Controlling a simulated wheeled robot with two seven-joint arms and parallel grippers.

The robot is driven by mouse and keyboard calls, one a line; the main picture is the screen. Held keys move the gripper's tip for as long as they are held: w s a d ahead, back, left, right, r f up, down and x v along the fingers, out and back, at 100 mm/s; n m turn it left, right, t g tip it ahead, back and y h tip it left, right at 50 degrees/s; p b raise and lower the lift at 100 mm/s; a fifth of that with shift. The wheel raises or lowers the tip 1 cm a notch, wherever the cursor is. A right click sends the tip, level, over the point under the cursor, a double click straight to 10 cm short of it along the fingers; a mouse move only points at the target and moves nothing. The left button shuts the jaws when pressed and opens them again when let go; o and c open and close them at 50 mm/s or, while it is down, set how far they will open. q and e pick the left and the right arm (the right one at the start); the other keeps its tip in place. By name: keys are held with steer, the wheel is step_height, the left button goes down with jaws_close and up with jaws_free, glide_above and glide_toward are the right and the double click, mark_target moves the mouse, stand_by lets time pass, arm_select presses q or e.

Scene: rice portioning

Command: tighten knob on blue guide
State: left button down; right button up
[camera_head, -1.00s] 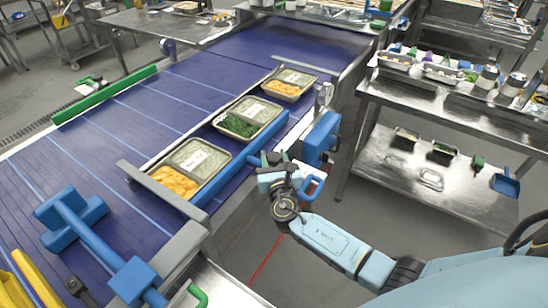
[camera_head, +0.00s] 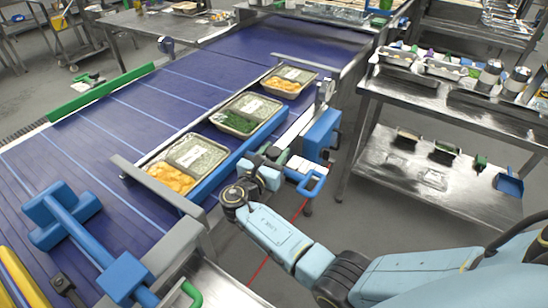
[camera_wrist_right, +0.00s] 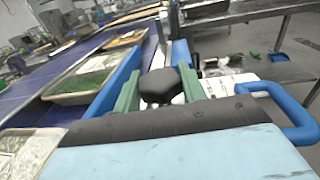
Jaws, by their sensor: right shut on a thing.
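The blue guide (camera_head: 238,156) is a long blue rail along the near side of the conveyor, beside the filled trays; it also shows in the right wrist view (camera_wrist_right: 116,82). A black knob (camera_wrist_right: 160,87) sits beside the guide, between the green fingers of my right gripper (camera_wrist_right: 160,92). The fingers are shut on the knob, one on each side. In the head view my right gripper (camera_head: 264,158) is at the guide's side, and the knob is hard to make out there. My left gripper is not in view.
Several trays of food, such as the nearest one (camera_head: 186,163), stand on the blue conveyor (camera_head: 110,135). A blue handle (camera_head: 313,183) is close to the right gripper. A steel shelf (camera_head: 440,110) with containers stands at the right. Grey floor lies between.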

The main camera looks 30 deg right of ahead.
mark_target(275, 150)
steer(key=shift+m+g+h+b, duration=0.85)
steer(key=shift+m+g, duration=0.15)
steer(key=shift+g, duration=0.4)
steer(key=o, duration=1)
step_height(275, 150, up, 10)
steer(key=p, duration=0.2)
steer(key=shift+p, duration=0.35)
